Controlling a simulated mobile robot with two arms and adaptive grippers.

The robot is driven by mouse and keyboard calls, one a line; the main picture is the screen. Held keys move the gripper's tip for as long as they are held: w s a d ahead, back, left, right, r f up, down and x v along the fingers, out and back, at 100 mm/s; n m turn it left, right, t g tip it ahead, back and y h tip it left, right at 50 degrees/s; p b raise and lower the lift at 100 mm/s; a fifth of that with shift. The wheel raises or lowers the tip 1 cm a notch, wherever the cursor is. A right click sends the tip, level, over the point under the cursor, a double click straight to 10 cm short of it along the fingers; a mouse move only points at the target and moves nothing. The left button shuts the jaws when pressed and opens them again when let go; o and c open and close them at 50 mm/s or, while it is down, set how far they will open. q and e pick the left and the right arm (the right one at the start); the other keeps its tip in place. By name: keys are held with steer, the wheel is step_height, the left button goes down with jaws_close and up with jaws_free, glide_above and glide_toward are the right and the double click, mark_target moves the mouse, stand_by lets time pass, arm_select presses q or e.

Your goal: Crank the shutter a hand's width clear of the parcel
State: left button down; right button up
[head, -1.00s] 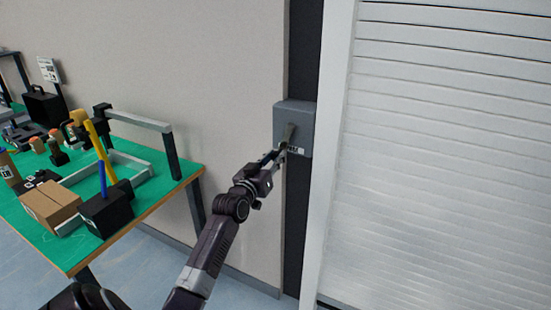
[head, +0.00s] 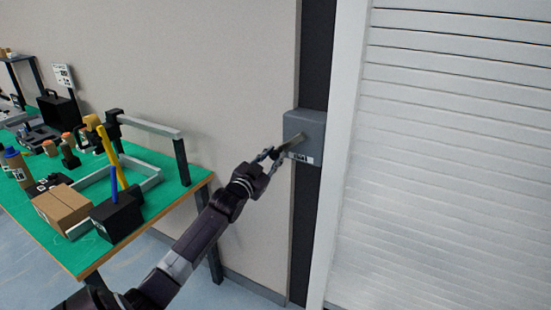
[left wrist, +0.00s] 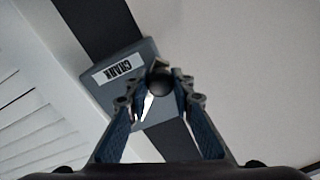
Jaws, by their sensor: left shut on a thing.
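The crank box (head: 305,130) is a grey housing on a dark vertical strip beside the shutter. Its crank handle (head: 292,143) points down and left from the hub. My left gripper (head: 274,153) is shut on the handle's end. In the left wrist view, the box (left wrist: 150,60) bears a label reading CRANK, and the round dark handle end (left wrist: 159,82) sits between the fingers (left wrist: 158,92). The white slatted shutter (head: 450,150) fills the right of the head view; its lower edge is out of view. I see no parcel under the shutter. My right gripper is not in view.
A green-topped table (head: 150,205) stands at the left with a brown box (head: 62,208), a black block (head: 115,218) holding upright tools, and a grey frame. A white door post (head: 345,150) separates the crank box from the shutter. The wall between table and box is bare.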

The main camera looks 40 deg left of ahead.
arm_select(q)
steer(key=shift+a+r, duration=0.1)
stand_by(0.3)
steer(key=c, duration=1.7)
jaws_free()
steer(key=shift+o, duration=0.2)
steer(key=shift+s+d, duration=0.2)
steer(key=shift+s, duration=0.2)
steer(key=v, duration=1.1)
